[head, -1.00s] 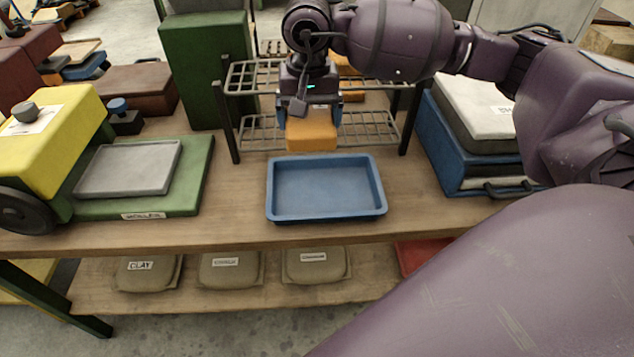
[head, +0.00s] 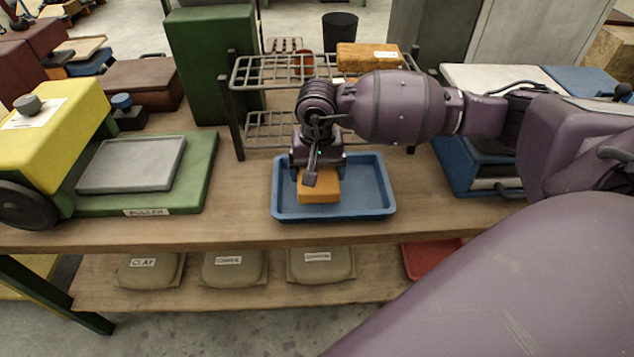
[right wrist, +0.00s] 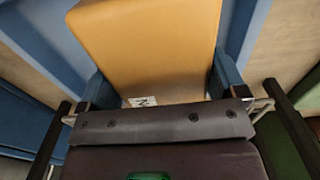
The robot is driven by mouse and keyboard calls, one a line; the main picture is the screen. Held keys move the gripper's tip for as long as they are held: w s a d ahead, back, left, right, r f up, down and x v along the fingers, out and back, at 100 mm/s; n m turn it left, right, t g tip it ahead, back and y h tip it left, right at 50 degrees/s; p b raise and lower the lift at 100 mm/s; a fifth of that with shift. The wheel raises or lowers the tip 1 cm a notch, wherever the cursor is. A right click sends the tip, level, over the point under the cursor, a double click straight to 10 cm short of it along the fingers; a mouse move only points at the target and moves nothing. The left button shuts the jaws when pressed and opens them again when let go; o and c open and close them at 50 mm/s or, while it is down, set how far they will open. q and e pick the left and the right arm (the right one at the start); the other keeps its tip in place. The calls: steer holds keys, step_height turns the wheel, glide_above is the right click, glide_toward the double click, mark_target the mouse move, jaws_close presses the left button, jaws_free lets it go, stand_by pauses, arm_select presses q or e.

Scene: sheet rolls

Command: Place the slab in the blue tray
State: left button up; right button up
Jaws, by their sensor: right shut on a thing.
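An orange slab (head: 319,190) is held in my right gripper (head: 318,168) over the left half of the blue tray (head: 378,188). In the right wrist view the slab (right wrist: 150,45) fills the space between the blue finger pads, with a small white label near its end. The gripper is shut on it. Parts of the tray show on both sides of the slab. I cannot tell whether the slab touches the tray floor. My left gripper is not in view.
A wire rack (head: 275,70) stands behind the tray, with another orange slab (head: 368,56) on its top shelf. A green board with a grey plate (head: 135,164) lies to the left. A blue case (head: 455,172) stands to the right. The wooden table (head: 240,195) is clear between board and tray.

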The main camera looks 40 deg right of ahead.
step_height(320, 180, down, 4)
stand_by(0.4)
steer(key=shift+f+b, duration=0.2)
steer(key=shift+b, duration=0.1)
steer(key=o, duration=1)
steer(key=shift+c, duration=0.2)
